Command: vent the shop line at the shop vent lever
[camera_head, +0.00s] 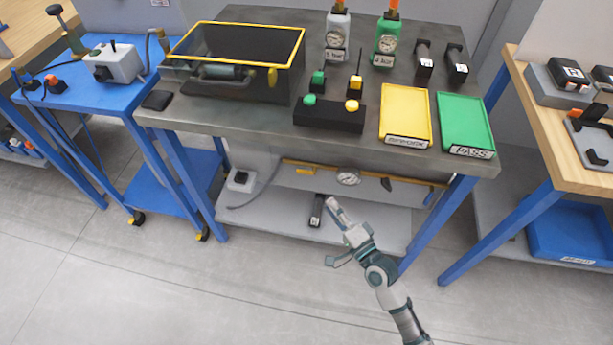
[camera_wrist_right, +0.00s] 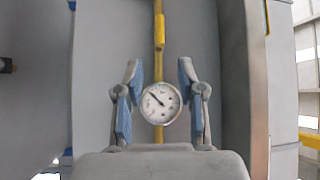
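A yellow pipe (camera_head: 325,168) runs under the middle table, with a round white-faced gauge (camera_head: 348,178) on it. A yellow handle-like piece (camera_head: 305,171) sits on the pipe left of the gauge, and a dark lever-like piece (camera_head: 386,184) right of it. I cannot tell which is the shop vent lever. In the right wrist view, the gauge (camera_wrist_right: 160,103) shows between the fingers, apart from them, with the yellow piece (camera_wrist_right: 160,30) above. My right gripper (camera_head: 331,232) is open and empty before the lower shelf; its fingers also show in the wrist view (camera_wrist_right: 160,88). My left gripper is out of view.
The tabletop (camera_head: 235,118) overhangs the pipe. A lower shelf (camera_head: 270,212) holds a dark labelled block (camera_head: 317,211) and a white box (camera_head: 240,180) with a cable. Blue legs (camera_head: 438,222) flank the opening. The floor (camera_head: 200,290) in front is clear.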

